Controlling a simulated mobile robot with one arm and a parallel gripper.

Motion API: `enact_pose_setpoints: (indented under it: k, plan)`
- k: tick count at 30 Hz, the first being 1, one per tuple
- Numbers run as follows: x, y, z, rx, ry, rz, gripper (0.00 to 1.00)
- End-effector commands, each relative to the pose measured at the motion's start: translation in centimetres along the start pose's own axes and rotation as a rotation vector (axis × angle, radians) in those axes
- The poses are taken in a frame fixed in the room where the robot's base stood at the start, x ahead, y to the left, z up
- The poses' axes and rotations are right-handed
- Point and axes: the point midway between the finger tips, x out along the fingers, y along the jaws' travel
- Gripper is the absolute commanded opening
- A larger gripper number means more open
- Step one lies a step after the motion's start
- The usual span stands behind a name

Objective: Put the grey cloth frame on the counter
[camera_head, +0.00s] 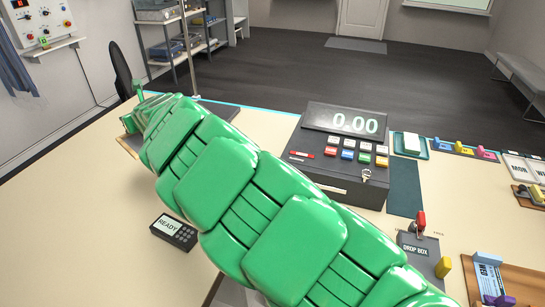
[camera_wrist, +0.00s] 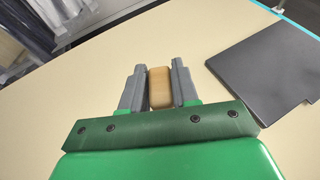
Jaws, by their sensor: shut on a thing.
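My gripper (camera_wrist: 160,88) is shut on a tan, wood-coloured block (camera_wrist: 160,90), held between its two grey fingers over the cream counter (camera_wrist: 110,75). I cannot tell whether this block is part of a cloth frame. In the wrist view a flat dark grey panel (camera_wrist: 268,72) lies on the counter to the right of the fingers, apart from them. In the head view a dark grey panel (camera_head: 222,110) shows partly behind my green arm. No grey cloth frame can be made out for certain. My arm hides the fingers in the head view.
A black console reading 0.00 (camera_head: 345,150) stands right of my arm. A READY card terminal (camera_head: 174,232) lies on the counter to the left. A drop box (camera_head: 418,250) is at the right. Grey cloth hangs (camera_wrist: 25,30) beyond the counter. The counter's left part is clear.

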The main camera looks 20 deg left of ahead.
Motion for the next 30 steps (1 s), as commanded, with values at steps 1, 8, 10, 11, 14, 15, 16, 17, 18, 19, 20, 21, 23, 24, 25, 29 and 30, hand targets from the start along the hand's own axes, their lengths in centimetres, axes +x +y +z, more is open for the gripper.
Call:
enact_pose_setpoints:
  k: [1,8,10,11,14,15,16,17,18,19,20,21,23,24,25,29,30]
  plan:
    - [-0.5,-2.2,-0.1,0.018,-0.001,-0.043,0.0]
    - [-3.2,-11.3,-1.1,0.096,0.001,-0.232,0.0]
    - [-4.2,-14.0,-1.5,0.12,0.001,-0.289,0.0]
    - [-4.7,-15.1,-1.6,0.13,0.0,-0.314,0.0]
    - [-6.3,-18.7,-2.3,0.164,0.0,-0.395,0.0]
    - [-7.1,-20.2,-2.6,0.178,0.0,-0.427,0.0]
    - [-7.6,-21.2,-2.8,0.188,0.0,-0.452,0.0]
    - [-8.2,-22.3,-3.1,0.198,0.001,-0.477,0.0]
    - [-9.1,-23.7,-3.5,0.211,0.001,-0.512,0.0]
    - [-9.7,-24.8,-3.8,0.222,0.002,-0.536,0.0]
    - [-10.4,-25.8,-4.0,0.232,0.003,-0.56,0.0]
    - [-11.3,-27.1,-4.4,0.247,0.003,-0.592,0.0]
    - [-12.7,-29.1,-4.9,0.268,0.001,-0.643,0.0]
    - [-13.7,-30.4,-5.3,0.282,0.001,-0.677,0.0]
    - [-14.5,-31.3,-5.6,0.292,0.0,-0.701,0.0]
    - [-17.9,-35.1,-6.9,0.334,-0.001,-0.807,0.0]
    - [-19.0,-36.2,-7.4,0.348,-0.001,-0.842,0.0]
